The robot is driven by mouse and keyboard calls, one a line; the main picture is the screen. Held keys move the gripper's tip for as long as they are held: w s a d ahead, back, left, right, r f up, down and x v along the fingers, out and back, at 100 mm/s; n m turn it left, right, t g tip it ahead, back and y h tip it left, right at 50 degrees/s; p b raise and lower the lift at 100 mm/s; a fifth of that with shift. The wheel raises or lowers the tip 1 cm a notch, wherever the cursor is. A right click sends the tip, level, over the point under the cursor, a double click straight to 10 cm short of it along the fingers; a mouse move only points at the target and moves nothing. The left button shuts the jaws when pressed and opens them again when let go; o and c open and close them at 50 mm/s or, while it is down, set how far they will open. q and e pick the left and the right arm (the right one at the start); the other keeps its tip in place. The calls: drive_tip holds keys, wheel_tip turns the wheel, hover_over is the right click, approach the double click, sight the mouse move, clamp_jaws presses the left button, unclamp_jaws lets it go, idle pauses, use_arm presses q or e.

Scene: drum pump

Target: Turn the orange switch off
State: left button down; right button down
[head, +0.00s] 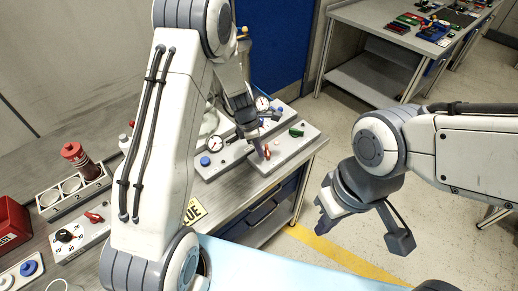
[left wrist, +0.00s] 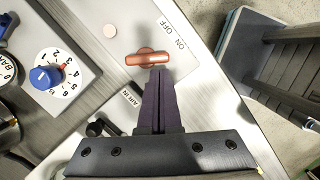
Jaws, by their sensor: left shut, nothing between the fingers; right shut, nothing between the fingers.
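The orange switch (left wrist: 147,58) is a small lever on a light grey panel (left wrist: 105,52). In the left wrist view it lies nearly level, beside the printed words ON and OFF. In the head view my left gripper (head: 259,153) points down at the panel. My right gripper (head: 322,222) is shut and empty, over the floor away from the bench.
A blue knob on a numbered dial (left wrist: 46,76) and a black fitting (left wrist: 103,127) by the AIR IN label are near the gripper. Gauges (head: 214,144) and a green part (head: 296,132) stand on the panels.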

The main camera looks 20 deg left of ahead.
use_arm(q)
drive_tip(key=shift+s+d+n+t+p, duration=0.15)
drive_tip(key=shift+n+p, duration=0.25)
drive_tip(key=shift+n, duration=0.2)
drive_tip(key=shift+s+d+n+t+p, duration=0.15)
drive_tip(key=shift+n+p, duration=0.25)
drive_tip(key=shift+n, duration=0.2)
drive_tip(key=shift+w+d+n+y+p, duration=0.15)
drive_tip(key=shift+n+p, duration=0.15)
drive_tip(key=shift+n, duration=0.3)
drive_tip(key=shift+s+d+n+y+p, duration=0.15)
drive_tip(key=shift+n+p, duration=0.1)
drive_tip(key=shift+n, duration=0.35)
idle(0.8)
drive_tip(key=shift+w, duration=0.15)
drive_tip(key=shift+w+a+p, duration=0.35)
drive_tip(key=shift+a+p, duration=0.15)
drive_tip(key=shift+a, duration=0.15)
